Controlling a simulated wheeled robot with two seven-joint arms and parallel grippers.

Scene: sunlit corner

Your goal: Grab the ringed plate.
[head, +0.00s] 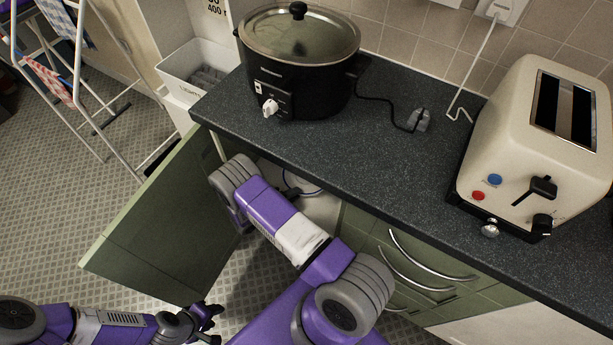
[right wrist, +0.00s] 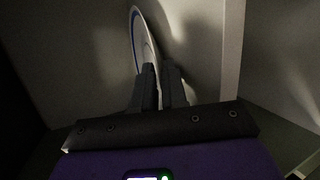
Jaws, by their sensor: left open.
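The ringed plate, pale with a blue band near its rim, shows nearly edge-on in the right wrist view (right wrist: 140,38). Part of its blue-lined edge shows inside the open cabinet in the head view (head: 304,186). My right gripper (right wrist: 161,72) has its two dark fingers close together, with the plate's near part between them. My right arm hides most of that gripper and the plate in the head view. My left gripper (head: 210,323) is open and empty, low over the floor beside the cabinet door, away from the plate.
The green cabinet door (head: 165,225) stands open left of my right arm. The dark worktop (head: 400,165) above carries a black slow cooker (head: 300,75) and a cream toaster (head: 520,150). A drying rack (head: 75,80) stands at far left. Cabinet walls (right wrist: 232,50) enclose my right gripper.

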